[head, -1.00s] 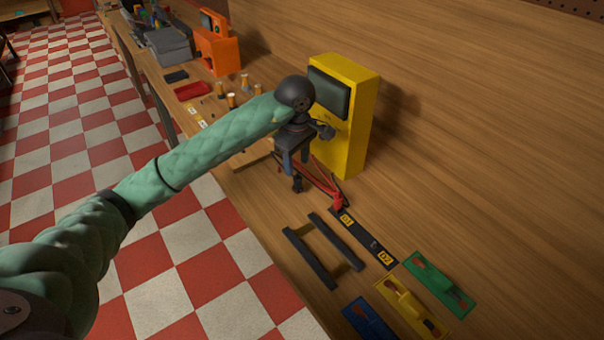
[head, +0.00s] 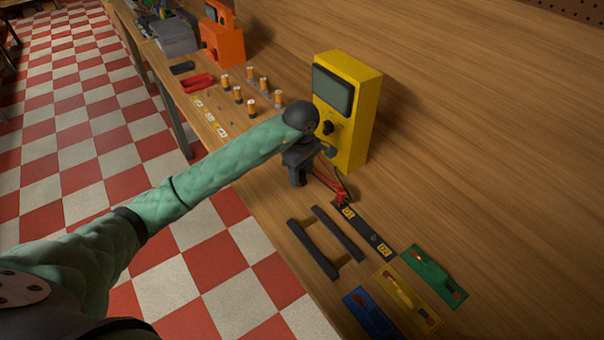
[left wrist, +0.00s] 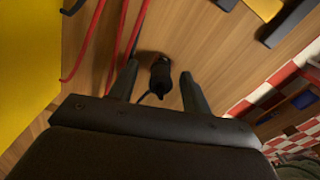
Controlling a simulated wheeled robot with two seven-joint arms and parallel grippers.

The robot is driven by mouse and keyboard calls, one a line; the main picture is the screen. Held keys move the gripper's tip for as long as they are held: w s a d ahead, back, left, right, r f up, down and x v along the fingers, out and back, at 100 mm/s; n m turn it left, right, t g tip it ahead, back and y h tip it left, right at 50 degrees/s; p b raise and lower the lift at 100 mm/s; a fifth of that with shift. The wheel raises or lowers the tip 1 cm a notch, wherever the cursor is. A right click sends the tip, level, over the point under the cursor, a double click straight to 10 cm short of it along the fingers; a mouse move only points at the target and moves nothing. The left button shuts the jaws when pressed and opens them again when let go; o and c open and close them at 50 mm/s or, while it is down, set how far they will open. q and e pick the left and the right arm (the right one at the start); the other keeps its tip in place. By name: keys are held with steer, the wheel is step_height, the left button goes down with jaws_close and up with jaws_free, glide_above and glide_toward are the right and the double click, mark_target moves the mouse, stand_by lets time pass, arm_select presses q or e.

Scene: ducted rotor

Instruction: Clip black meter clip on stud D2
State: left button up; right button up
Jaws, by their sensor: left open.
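The black meter clip (left wrist: 160,75) shows in the left wrist view, between the two spread fingers of my left gripper (left wrist: 158,88), with a thin dark lead beside it. My left gripper is open; in the head view (head: 298,180) it hangs low over the bench, in front of the yellow meter (head: 358,120). The clip is hidden there. Stud D2 lies near the D2 label (head: 383,248) on the dark strip (head: 365,232); the stud itself is too small to make out. A red clip (head: 341,196) is at the D1 end. My right gripper is not in view.
A dark two-bar rack (head: 313,250) lies in front of the strip. Green (head: 435,275), yellow (head: 407,298) and blue (head: 370,312) plates lie to the right. Red leads (left wrist: 103,45) run beside the left gripper.

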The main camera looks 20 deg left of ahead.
mark_target(303, 171)
arm_select(q)
steer(key=shift+f, duration=0.2)
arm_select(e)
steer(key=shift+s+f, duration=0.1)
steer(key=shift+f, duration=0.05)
arm_select(q)
steer(key=shift+c, duration=0.2)
steer(key=c, duration=1)
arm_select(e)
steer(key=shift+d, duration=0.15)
arm_select(q)
steer(key=shift+r, duration=0.1)
